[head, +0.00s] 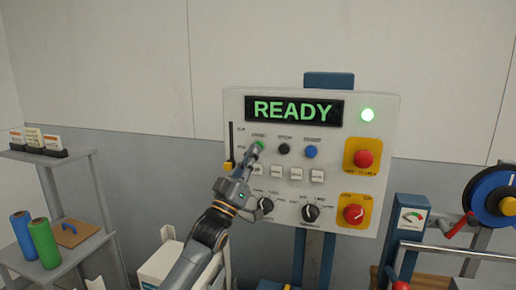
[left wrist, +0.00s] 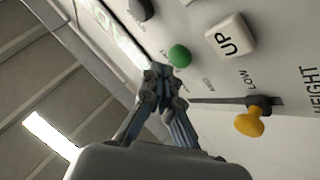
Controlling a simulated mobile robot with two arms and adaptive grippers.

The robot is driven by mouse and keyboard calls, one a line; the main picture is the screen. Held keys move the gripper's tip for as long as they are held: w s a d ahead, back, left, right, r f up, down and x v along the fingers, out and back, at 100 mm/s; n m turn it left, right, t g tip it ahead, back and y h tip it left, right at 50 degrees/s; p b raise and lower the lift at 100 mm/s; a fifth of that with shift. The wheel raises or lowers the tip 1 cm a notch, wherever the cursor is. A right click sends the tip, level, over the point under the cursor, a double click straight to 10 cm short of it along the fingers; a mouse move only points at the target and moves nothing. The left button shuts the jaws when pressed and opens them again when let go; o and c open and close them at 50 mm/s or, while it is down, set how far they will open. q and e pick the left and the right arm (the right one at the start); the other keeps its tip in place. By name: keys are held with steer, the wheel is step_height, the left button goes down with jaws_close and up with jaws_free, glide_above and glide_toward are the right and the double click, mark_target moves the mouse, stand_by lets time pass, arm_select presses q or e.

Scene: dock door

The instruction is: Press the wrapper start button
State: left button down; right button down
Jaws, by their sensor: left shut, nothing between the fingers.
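The control panel (head: 385,105) is a white upright board with a display (head: 293,109) that reads READY. A round green button (head: 260,145) is in its upper row, left of a black button (head: 284,149) and a blue button (head: 311,152). Their small labels are too blurred to read. My left gripper (head: 253,156) is shut and empty, its fingertips just at the lower left of the green button. In the left wrist view the fingertips (left wrist: 160,74) are close beside the green button (left wrist: 180,55); I cannot tell whether they touch it. My right gripper is out of view.
A yellow slider knob (left wrist: 249,122) is near my fingers. A red button on a yellow plate (head: 363,158), a red rotary switch (head: 353,214) and black dials (head: 310,213) are on the panel. A grey shelf (head: 95,240) stands left.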

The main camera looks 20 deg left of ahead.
arm_select(q)
steer(key=shift+w, duration=0.15)
steer(key=shift+w, duration=0.25)
steer(key=shift+w+b, duration=0.45)
steer(key=shift+b, duration=0.1)
stand_by(0.5)
steer(key=shift+s, duration=0.15)
stand_by(0.3)
steer(key=shift+s+p, duration=0.5)
steer(key=shift+s, duration=0.25)
steer(key=shift+s, duration=0.1)
